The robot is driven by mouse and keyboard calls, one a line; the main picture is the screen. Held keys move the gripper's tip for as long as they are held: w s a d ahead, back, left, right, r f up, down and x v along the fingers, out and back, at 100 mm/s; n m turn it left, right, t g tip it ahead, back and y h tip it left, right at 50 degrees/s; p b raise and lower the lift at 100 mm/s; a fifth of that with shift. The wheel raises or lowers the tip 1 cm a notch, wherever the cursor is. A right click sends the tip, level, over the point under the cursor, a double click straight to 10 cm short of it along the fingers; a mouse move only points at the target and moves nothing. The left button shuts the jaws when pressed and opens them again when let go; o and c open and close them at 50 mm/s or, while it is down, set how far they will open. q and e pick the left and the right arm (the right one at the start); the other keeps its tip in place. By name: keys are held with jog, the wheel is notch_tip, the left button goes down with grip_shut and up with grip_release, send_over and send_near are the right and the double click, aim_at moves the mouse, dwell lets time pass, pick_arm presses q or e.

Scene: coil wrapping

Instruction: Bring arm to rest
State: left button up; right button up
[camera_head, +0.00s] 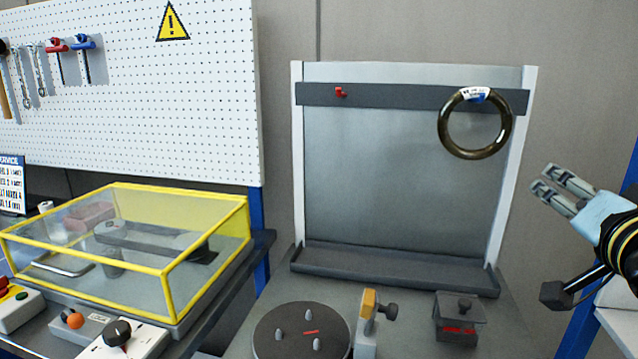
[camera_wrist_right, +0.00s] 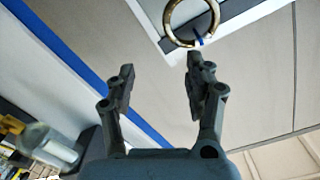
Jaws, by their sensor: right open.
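My right gripper (camera_head: 554,187) is at the right of the head view, open and empty, with its fingers pointing up and left. It is apart from the rack and to the right of the coil. In the right wrist view its two fingers (camera_wrist_right: 158,85) stand apart with nothing between them. A dark ring-shaped coil (camera_head: 475,124) with a white and blue label hangs at the right end of the dark rail. It also shows at the top of the right wrist view (camera_wrist_right: 169,31), beyond the fingertips. My left gripper is not in view.
The grey rack (camera_head: 400,268) stands on the bench with a red hook (camera_head: 341,92) at left on its rail. A round pegged turntable (camera_head: 301,333), an orange-topped post (camera_head: 369,304) and a dark box (camera_head: 459,318) stand in front. A yellow-framed clear guard (camera_head: 172,274) is at left.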

jog(key=s+a+f+n+g+y, duration=0.1)
jog(key=s+f+n+g, duration=0.4)
jog(key=s+f, duration=0.6)
jog(key=s+a+f+n+g+y, duration=0.1)
jog(key=s+a+f+n+g, duration=0.3)
jog(key=s, duration=0.3)
jog(key=s+a+f+n+g+y, duration=0.1)
jog(key=s+f+g+y, duration=0.1)
jog(key=s+f+g, duration=0.35)
jog(key=s+d+f+b, duration=0.15)
jog(key=f+b, duration=0.25)
jog(key=f, duration=1.3)
jog(key=s+d+f+b, duration=0.15)
jog(key=f+b, duration=0.25)
jog(key=f, duration=1.3)
pick_arm(q)
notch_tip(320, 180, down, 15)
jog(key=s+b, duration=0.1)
jog(key=b, duration=0.5)
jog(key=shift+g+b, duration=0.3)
jog(key=shift+b, duration=0.1)
pick_arm(e)
jog(key=s+f+g, duration=0.1)
jog(key=s+f, duration=1.8)
jog(key=f, duration=0.4)
jog(key=shift+d+f, duration=0.2)
jog(key=shift+f, duration=0.05)
